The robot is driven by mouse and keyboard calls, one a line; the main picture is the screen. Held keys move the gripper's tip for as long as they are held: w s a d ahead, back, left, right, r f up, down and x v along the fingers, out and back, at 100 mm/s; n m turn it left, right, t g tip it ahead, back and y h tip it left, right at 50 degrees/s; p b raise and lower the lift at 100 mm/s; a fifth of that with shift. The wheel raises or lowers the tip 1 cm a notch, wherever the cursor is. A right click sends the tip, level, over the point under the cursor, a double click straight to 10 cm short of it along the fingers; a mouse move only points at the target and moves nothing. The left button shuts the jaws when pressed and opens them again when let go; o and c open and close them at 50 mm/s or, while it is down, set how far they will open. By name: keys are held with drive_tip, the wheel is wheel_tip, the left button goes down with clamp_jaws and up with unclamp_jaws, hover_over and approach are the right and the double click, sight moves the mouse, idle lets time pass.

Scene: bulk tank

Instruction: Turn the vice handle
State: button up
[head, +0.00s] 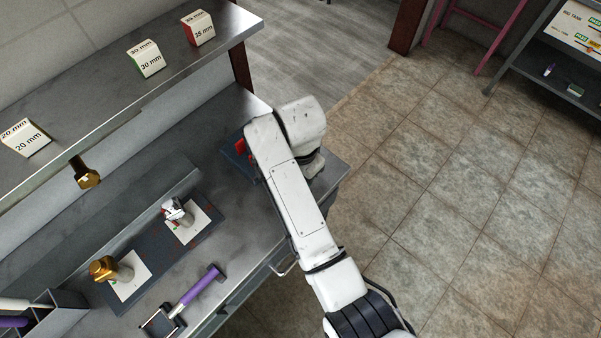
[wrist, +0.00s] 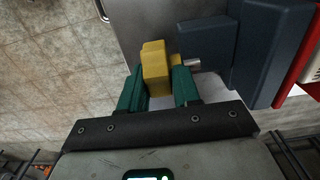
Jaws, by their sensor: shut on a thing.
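The vice shows in the wrist view as a dark blue body (wrist: 263,45) with a silver shaft (wrist: 190,64) coming out of its side. A yellow vice handle (wrist: 154,55) sits at the shaft's end. My gripper (wrist: 158,88) has green fingers, one on each side of the yellow handle, and is shut on it. In the head view my white arm hides the handle and the fingers. Only a dark blue part of the vice (head: 238,160) shows left of my arm, with a red piece beside it.
On the metal bench (head: 225,225) a dark mat carries a silver fitting (head: 176,212) and a brass fitting (head: 104,268). A purple-handled tool (head: 200,287) lies near the front edge. A shelf (head: 105,95) with labelled boxes overhangs the back. Tiled floor (head: 440,190) to the right is clear.

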drive_tip(key=c, duration=0.4)
drive_tip(key=shift+a+t, duration=0.1)
drive_tip(key=shift+t, duration=0.2)
drive_tip(key=shift+s+a+t+h, duration=0.1)
drive_tip(key=shift+s+t+h, duration=0.1)
drive_tip(key=shift+t+h, duration=0.65)
drive_tip(key=t+h+b, duration=0.2)
drive_tip(key=b, duration=0.1)
drive_tip(key=shift+s+a+f+t, duration=0.15)
drive_tip(key=shift+s+f+t, duration=0.05)
drive_tip(key=shift+f+t, duration=0.05)
drive_tip(key=t+h+b, duration=0.1)
drive_tip(key=b, duration=0.1)
drive_tip(key=t+h+b, duration=0.1)
drive_tip(key=b, duration=0.1)
drive_tip(key=t+h+b, duration=0.1)
drive_tip(key=b, duration=0.1)
drive_tip(key=shift+s+a+f+t, duration=0.2)
drive_tip(key=shift+s+f+t, duration=0.05)
drive_tip(key=shift+f+t, duration=0.15)
drive_tip(key=t+h+b, duration=0.1)
drive_tip(key=b, duration=0.3)
drive_tip(key=shift+s+a+r+t+h+b, duration=0.1)
drive_tip(key=shift+t+h+b, duration=0.15)
drive_tip(key=shift+t+b, duration=0.15)
drive_tip(key=shift+r+t+b, duration=0.1)
drive_tip(key=shift+t+b, duration=0.2)
drive_tip(key=shift+b, duration=0.4)
drive_tip(key=shift+r+h, duration=0.1)
drive_tip(key=shift+h, duration=0.2)
